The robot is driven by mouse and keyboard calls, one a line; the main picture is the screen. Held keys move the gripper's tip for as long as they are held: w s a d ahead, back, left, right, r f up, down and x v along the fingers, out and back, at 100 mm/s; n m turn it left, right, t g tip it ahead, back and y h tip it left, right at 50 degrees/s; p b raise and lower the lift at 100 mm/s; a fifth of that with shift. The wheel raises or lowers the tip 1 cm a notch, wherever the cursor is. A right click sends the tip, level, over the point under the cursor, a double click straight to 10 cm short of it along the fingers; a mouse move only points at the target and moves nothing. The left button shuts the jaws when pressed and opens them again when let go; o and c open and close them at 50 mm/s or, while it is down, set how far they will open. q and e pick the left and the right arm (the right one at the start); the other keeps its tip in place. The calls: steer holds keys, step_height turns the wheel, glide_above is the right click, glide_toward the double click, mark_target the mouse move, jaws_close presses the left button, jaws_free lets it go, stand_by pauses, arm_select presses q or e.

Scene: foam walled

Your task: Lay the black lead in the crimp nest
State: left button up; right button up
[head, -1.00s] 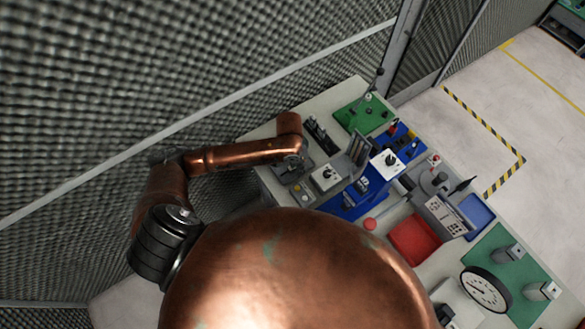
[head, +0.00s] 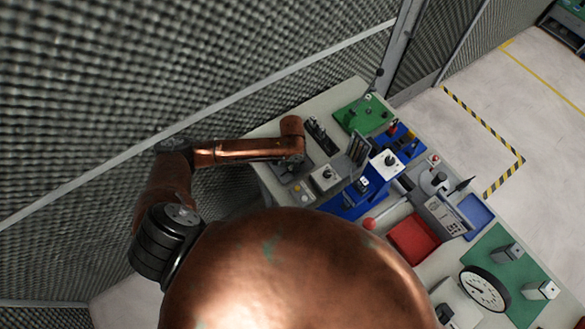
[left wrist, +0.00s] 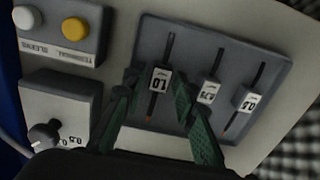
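A dark grey plate (left wrist: 187,50) with three parallel dark slots and white size labels fills the middle of the left wrist view; I cannot tell for certain whether it is the crimp nest. The slot marked 1.0 (left wrist: 160,79) holds a thin dark line with a small copper-coloured end, possibly the black lead (left wrist: 148,119); lead and slot are hard to tell apart. My left gripper (left wrist: 156,82) is over this slot, its green fingers apart on either side of the label. In the head view my wrist covers most of the gripper. My right gripper is not in view.
A grey box with white and yellow buttons (left wrist: 60,53) and a box with a black knob (left wrist: 58,110) stand close beside the plate. Blue fixtures (head: 350,200), a green board (head: 362,115) and a red tray (head: 412,240) crowd the bench. A foam wall (head: 150,70) runs behind my arm.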

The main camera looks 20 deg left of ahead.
arm_select(q)
steer(key=shift+c, duration=0.7)
jaws_close()
